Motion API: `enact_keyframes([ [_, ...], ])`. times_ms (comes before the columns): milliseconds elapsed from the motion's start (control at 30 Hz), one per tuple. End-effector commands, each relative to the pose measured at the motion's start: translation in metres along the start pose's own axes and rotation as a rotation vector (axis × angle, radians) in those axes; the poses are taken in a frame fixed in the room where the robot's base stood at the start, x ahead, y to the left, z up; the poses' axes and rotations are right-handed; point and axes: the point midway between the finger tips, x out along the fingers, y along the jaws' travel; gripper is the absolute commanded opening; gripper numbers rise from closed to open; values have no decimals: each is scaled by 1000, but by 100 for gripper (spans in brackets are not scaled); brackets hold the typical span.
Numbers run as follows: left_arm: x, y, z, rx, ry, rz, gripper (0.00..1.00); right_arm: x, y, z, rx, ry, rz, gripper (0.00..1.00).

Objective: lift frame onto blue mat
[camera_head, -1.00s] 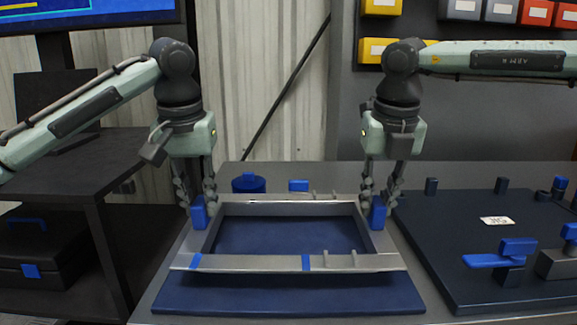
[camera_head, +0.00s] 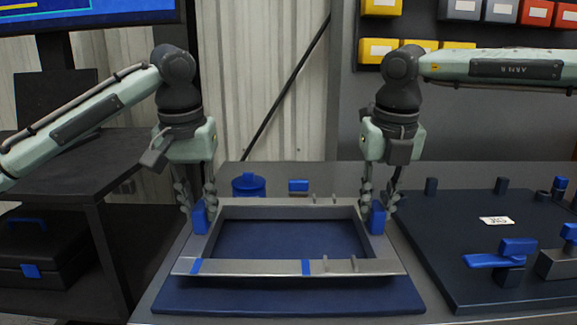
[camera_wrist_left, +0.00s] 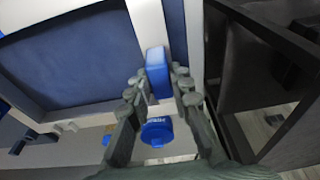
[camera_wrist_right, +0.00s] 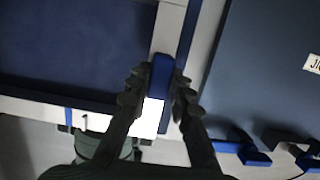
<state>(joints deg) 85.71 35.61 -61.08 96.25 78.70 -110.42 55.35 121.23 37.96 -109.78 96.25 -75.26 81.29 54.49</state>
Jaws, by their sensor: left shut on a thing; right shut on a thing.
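The grey rectangular frame (camera_head: 290,267) is level above the blue mat (camera_head: 290,298), with mat showing through its opening and in front of it. I cannot tell whether it touches the mat. My left gripper (camera_head: 198,204) is shut on the frame's left blue handle (camera_head: 200,219), also in the left wrist view (camera_wrist_left: 157,72). My right gripper (camera_head: 379,203) is shut on its right blue handle (camera_head: 377,220), also in the right wrist view (camera_wrist_right: 162,76). Both grippers point down. The frame's front bar has blue bands and small upright pins.
A dark board (camera_head: 480,240) with blue clamps lies close on the right. A blue round container (camera_head: 249,185) and a small blue block (camera_head: 298,186) stand behind the frame. A dark shelf (camera_head: 75,170) with a black case (camera_head: 40,245) is at left. Coloured bins hang at the back.

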Motion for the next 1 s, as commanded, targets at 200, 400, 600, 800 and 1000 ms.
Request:
enact_keyframes([
  [200, 5, 0, 1, 0, 1, 0, 0, 6, 0, -1, 0, 0, 0, 0],
  [400, 8, 0, 2, 0, 1, -1, 0, 8, 0, -1, 0, -1, 0, 0],
  [600, 8, 0, 1, -1, 1, 0, 0, 8, 0, -1, 0, -1, 0, 25],
  [800, 8, 0, 1, -1, 1, 0, 0, 8, 0, -2, 0, -1, 0, 44],
  [1000, 8, 0, 1, -1, 2, 0, 0, 10, -1, -2, -1, 3, -3, 47],
])
